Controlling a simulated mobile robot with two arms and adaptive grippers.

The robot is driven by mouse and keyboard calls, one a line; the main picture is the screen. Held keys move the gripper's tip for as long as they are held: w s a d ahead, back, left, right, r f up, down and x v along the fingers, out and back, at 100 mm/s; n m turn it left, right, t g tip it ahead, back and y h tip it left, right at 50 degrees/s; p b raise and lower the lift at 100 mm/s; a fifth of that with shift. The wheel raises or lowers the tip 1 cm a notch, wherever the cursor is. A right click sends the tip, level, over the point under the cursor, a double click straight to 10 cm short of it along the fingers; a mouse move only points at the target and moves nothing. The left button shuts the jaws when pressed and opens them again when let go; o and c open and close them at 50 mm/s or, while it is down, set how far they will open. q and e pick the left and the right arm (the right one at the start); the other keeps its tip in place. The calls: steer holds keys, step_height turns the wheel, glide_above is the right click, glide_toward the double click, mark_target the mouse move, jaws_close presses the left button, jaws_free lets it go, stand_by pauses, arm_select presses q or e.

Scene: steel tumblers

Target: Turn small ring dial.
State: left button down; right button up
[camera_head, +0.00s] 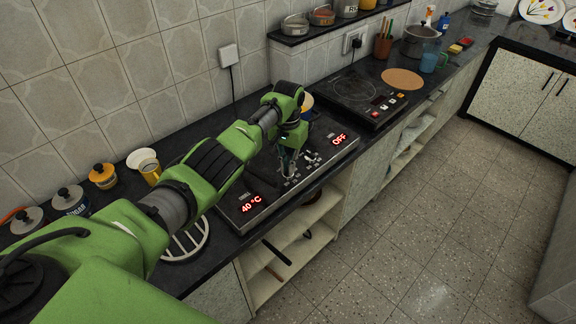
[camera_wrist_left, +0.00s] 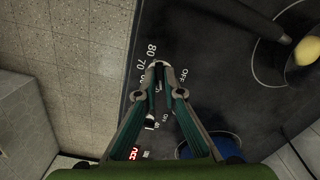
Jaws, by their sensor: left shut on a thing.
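The black cooktop's control panel (camera_head: 262,203) has a red display reading "40 °C" (camera_head: 251,204) at its left end and one reading "OFF" (camera_head: 338,140) at its right end. My left gripper (camera_head: 290,176) points down at the panel between these displays. In the left wrist view its fingertips (camera_wrist_left: 160,67) are closed together beside the printed numbers 80 and 70. They are shut on the small ring dial, which is mostly hidden between the fingers. My right gripper is in neither view.
A blue pot (camera_wrist_left: 222,142) is close to the fingers in the left wrist view, and a pan holds a yellow item (camera_wrist_left: 307,50). Yellow containers (camera_head: 103,176) stand at the left. A second cooktop (camera_head: 352,92) is farther right. The floor in front is clear.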

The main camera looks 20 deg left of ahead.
arm_select(q)
steer(key=shift+r+m, duration=0.1)
steer(key=shift+m, duration=1.8)
steer(key=shift+w, duration=0.1)
steer(key=c, duration=2.2)
jaws_free()
steer(key=shift+o, duration=0.2)
step_height(320, 180, up, 12)
